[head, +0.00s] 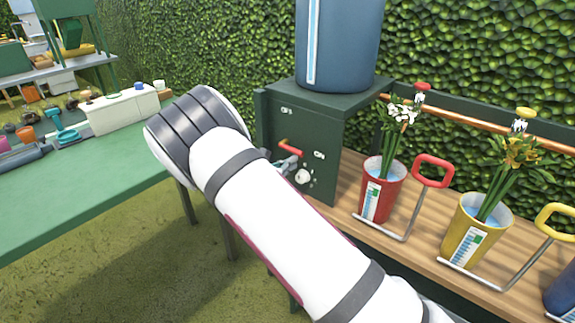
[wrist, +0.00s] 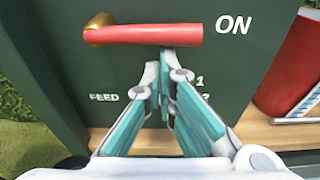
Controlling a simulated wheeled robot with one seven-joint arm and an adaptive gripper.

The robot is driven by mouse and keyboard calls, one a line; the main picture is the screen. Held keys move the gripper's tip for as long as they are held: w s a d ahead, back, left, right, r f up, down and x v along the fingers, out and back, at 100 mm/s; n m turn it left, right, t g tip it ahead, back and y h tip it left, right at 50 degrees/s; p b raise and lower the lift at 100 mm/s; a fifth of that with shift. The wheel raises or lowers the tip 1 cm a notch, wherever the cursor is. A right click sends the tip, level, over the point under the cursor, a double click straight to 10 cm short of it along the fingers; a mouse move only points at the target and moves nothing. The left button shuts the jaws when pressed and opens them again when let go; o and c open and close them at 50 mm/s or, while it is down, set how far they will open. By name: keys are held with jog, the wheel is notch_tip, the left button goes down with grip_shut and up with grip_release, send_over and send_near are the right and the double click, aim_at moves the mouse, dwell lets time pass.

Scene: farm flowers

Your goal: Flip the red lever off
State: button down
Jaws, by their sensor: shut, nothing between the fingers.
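The red lever (wrist: 155,34) sticks out from a brass pivot on the dark green panel (wrist: 70,60). In the wrist view it lies nearly level and points right, toward the white ON label (wrist: 233,24). In the head view the lever (head: 290,147) shows on the front of the green box (head: 330,115). My gripper (wrist: 161,64) is shut and empty, with its tips just below the lever's middle in the picture. I cannot tell whether they touch it. In the head view my gripper (head: 288,164) is partly hidden by my arm.
A blue tank (head: 340,45) stands on the green box. To its right, a red bucket (head: 380,195) and a yellow bucket (head: 475,235) hold flowers on a wooden bench. A green table (head: 90,190) with tools stands left. Grass lies between.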

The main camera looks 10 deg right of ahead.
jog(key=shift+s+d+r+n+p, duration=0.1)
jog(key=shift+s+r+n+p, duration=0.05)
jog(key=shift+r+n+p, duration=0.35)
dwell(0.4)
notch_tip(320, 180, up, 4)
jog(key=n+p, duration=0.1)
jog(key=n, duration=0.2)
jog(key=n+g+h+p, duration=0.1)
jog(key=n+p, duration=0.1)
jog(key=n, duration=0.1)
jog(key=shift+s+d+f+n, duration=0.1)
jog(key=shift+s+d+n, duration=0.05)
jog(key=shift+n, duration=0.25)
jog(key=shift+w+r+n+h, duration=0.2)
jog(key=shift+r+n+h, duration=0.35)
jog(key=shift+n, duration=0.65)
jog(key=shift+w+a+r+n, duration=0.2)
jog(key=shift+r+n, duration=0.15)
jog(key=shift+n, duration=0.25)
jog(key=shift+w+a+r+n, duration=0.1)
jog(key=shift+a+r+n, duration=0.1)
jog(key=shift+r+n, duration=0.3)
jog(key=n, duration=0.2)
jog(key=w+n, duration=0.1)
jog(key=shift+a+r+h, duration=0.25)
jog(key=shift+a+r, duration=0.1)
jog(key=shift+w+a+r, duration=0.15)
jog(key=shift+r, duration=0.05)
jog(key=shift+w, duration=0.1)
